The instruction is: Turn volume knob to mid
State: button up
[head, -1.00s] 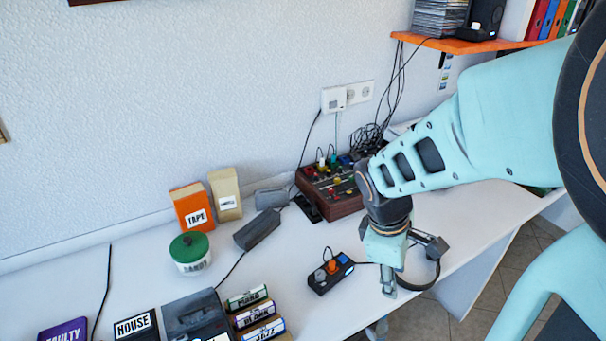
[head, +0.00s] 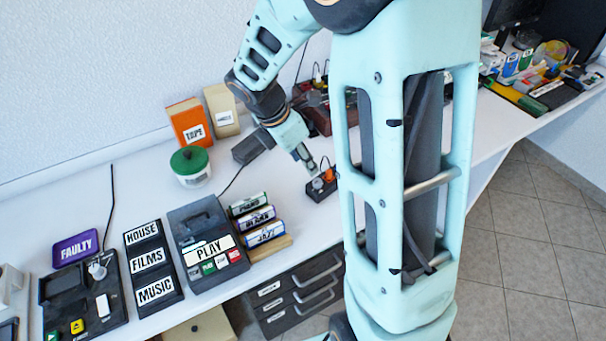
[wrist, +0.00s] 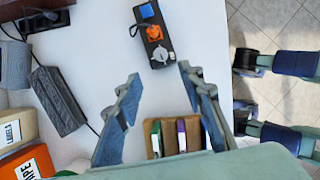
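A small black control box (head: 316,192) lies on the white table, partly covered by my gripper and arm in the head view. In the wrist view the box (wrist: 149,24) shows a blue button (wrist: 147,10), an orange knob (wrist: 154,33) and a light grey knob (wrist: 161,54) with a pointer shape. No label tells which knob is the volume knob. My gripper (wrist: 159,73) is open and empty, its fingertips just short of the grey-knob end of the box. In the head view my gripper (head: 307,163) hangs over the box, pointing down; contact cannot be told.
A rack of cassettes (wrist: 180,135) lies below the box in the wrist view, between the fingers. A grey speaker-like block (wrist: 58,100) and a maroon mixer (wrist: 45,18) are to the left. The table's edge (wrist: 228,40) is close on the right.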

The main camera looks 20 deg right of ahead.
aim_at(317, 181)
jog(key=b+x, duration=0.2)
jog(key=x, duration=0.8)
jog(key=shift+d+f, duration=0.1)
jog(key=shift+f, duration=0.05)
jog(key=shift+c, duration=0.3)
grip_shut()
